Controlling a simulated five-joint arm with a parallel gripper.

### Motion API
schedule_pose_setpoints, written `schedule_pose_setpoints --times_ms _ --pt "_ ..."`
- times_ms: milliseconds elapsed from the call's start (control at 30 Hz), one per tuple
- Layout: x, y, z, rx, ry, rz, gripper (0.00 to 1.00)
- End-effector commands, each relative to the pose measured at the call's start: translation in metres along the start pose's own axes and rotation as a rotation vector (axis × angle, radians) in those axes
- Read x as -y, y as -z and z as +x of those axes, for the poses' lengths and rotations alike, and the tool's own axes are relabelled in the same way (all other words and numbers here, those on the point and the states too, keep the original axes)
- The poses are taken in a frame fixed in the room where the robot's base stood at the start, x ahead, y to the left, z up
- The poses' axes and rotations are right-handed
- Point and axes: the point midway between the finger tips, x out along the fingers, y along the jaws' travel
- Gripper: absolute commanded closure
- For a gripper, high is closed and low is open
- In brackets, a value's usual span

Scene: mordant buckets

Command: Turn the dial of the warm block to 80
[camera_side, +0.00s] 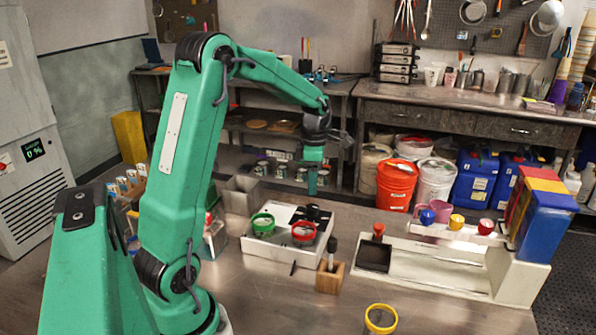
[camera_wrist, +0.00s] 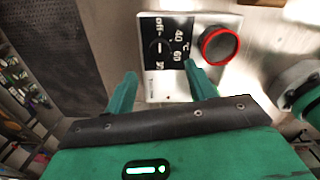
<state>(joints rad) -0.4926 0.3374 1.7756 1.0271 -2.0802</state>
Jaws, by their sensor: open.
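The warm block (camera_side: 283,250) is a low white box on the bench with a green-ringed cup (camera_side: 263,224) and a red-ringed cup (camera_side: 303,233) on top. Its black dial (camera_side: 312,212) is at the back right. In the wrist view the dial (camera_wrist: 158,48) sits on a black panel marked off, 40, 60 and a partly readable last number; I cannot tell where its pointer stands. The red ring (camera_wrist: 220,45) is right of it. My gripper (camera_side: 313,190) is above the dial, pointing down. In the wrist view its fingers (camera_wrist: 160,72) are open and empty, apart on either side below the dial.
A wooden block with a black-handled tool (camera_side: 330,277) stands in front of the warm block. A yellow-ringed cup (camera_side: 381,319) is at the front edge. A white rack with coloured knobs (camera_side: 440,265) stands to the right. A grey bin (camera_side: 241,194) is behind left.

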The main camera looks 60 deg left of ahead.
Motion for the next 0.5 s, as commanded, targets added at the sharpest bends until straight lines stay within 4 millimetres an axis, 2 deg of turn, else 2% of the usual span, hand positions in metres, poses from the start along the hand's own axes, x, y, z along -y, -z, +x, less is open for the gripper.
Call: schedule_pose_setpoints --times_ms 267,500 --pt "-0.001 0.0 0.003 -0.001 0.002 -0.011 0.45" --pt "-0.001 0.0 0.019 -0.002 0.004 -0.009 0.45"
